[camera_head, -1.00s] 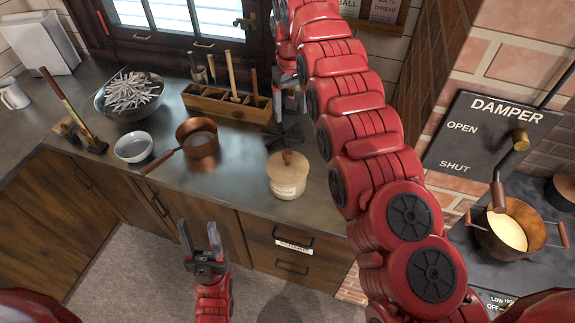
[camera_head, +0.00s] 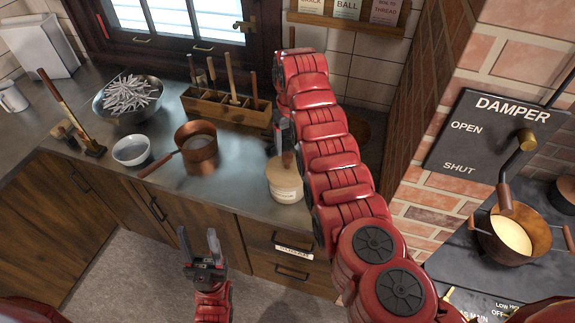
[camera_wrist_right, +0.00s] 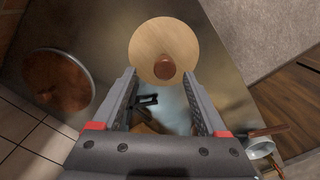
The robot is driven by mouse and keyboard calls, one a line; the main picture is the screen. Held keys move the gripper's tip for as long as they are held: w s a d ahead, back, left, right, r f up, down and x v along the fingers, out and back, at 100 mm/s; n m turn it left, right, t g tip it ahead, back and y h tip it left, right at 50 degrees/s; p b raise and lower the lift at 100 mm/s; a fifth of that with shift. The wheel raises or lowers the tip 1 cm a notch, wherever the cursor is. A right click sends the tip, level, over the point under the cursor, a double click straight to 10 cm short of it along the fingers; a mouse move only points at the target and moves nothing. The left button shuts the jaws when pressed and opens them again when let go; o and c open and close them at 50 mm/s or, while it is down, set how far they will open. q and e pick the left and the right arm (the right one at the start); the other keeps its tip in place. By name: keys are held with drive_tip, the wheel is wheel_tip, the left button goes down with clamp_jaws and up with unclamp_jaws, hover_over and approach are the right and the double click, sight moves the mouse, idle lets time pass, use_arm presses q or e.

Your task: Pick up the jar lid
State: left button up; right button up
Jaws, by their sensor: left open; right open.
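The jar (camera_head: 285,187) stands on the counter with its pale wooden lid on top, and the lid's brown knob (camera_head: 288,160) shows at its middle. My right arm covers part of the jar in the head view. In the right wrist view the round lid (camera_wrist_right: 150,45) with its knob (camera_wrist_right: 164,69) lies just beyond the fingertips, roughly between them. My right gripper (camera_wrist_right: 161,75) is open and empty; in the head view it (camera_head: 283,140) is mostly hidden by its arm, close to the jar. My left gripper (camera_head: 199,240) is open and empty, in front of the drawers.
A copper pan (camera_head: 200,155), a white bowl (camera_head: 132,150) and a wooden tool box (camera_head: 225,108) stand left of the jar. A round brown lid-like disc (camera_wrist_right: 58,80) lies near the right gripper. A brick wall (camera_head: 430,190) rises at right.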

sight(288, 155)
drive_tip(key=shift+a+f+p, duration=0.1)
drive_tip(key=shift+f+p, duration=0.05)
drive_tip(key=shift+p, duration=0.15)
drive_tip(key=shift+a+f+p, duration=0.2)
drive_tip(key=shift+f+p, duration=0.25)
drive_tip(key=shift+f, duration=0.15)
drive_tip(key=shift+a+f+p, duration=0.15)
drive_tip(key=shift+f+p, duration=0.25)
drive_tip(key=shift+f, duration=0.15)
drive_tip(key=shift+f+b, duration=0.45)
drive_tip(key=shift+f, duration=0.95)
clamp_jaws()
